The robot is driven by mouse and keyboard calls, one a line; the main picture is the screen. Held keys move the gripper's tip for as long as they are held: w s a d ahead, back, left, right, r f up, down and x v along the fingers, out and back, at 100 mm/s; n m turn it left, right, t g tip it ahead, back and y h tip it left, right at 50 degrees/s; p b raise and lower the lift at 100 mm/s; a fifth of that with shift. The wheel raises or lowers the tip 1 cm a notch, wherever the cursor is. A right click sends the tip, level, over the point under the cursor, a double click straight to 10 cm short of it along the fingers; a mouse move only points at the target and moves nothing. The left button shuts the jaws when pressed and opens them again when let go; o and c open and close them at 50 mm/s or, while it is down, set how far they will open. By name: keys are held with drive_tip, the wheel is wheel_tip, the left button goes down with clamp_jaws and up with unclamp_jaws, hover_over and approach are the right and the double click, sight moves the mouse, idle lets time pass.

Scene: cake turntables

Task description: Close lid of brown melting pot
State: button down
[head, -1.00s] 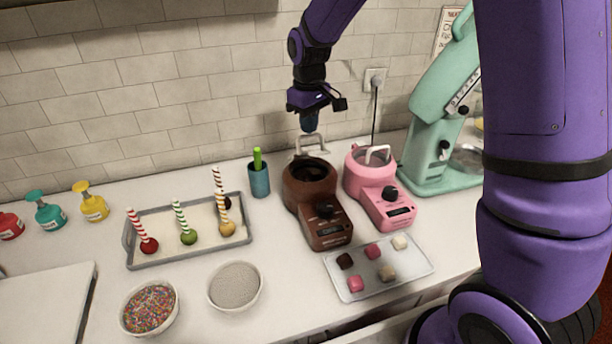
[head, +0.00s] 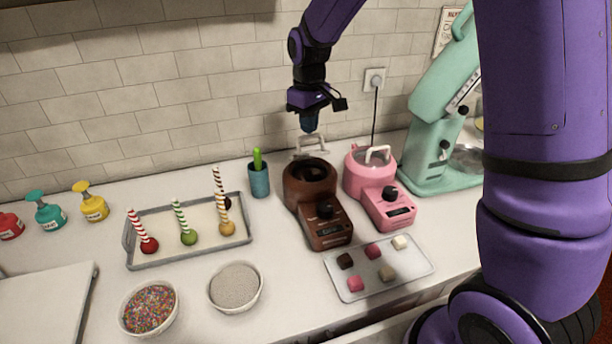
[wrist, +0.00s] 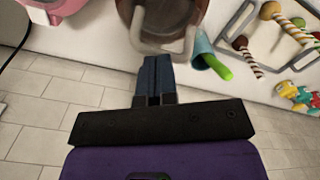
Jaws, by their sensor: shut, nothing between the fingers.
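The brown melting pot (head: 328,222) stands on the counter, with its dark round opening uncovered in the head view. Its clear lid is raised at the back of the pot, and its pale handle (head: 313,143) shows behind the rim. My gripper (head: 309,125) is above and behind the pot, on the wall side of the handle. In the wrist view, my gripper (wrist: 157,60) has its dark blue fingers together and empty. Their tips are close to the lid handle (wrist: 189,36); I cannot tell whether they touch. The brown pot (wrist: 200,8) is beyond them.
A pink melting pot (head: 370,180) stands close on the right, with a mint mixer (head: 435,130) beyond. A teal cup (head: 259,181) with a green item is on the left. A tray of sweets (head: 350,291) lies in front. The tiled wall is close behind my gripper.

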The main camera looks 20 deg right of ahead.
drive_tip(key=shift+f, duration=0.95)
drive_tip(key=shift+s+f, duration=0.2)
drive_tip(key=shift+f, duration=0.2)
drive_tip(key=shift+s+f, duration=0.35)
drive_tip(key=shift+s, duration=0.2)
drive_tip(key=shift+s+f, duration=0.35)
drive_tip(key=shift+s, duration=0.2)
drive_tip(key=shift+s+f, duration=0.1)
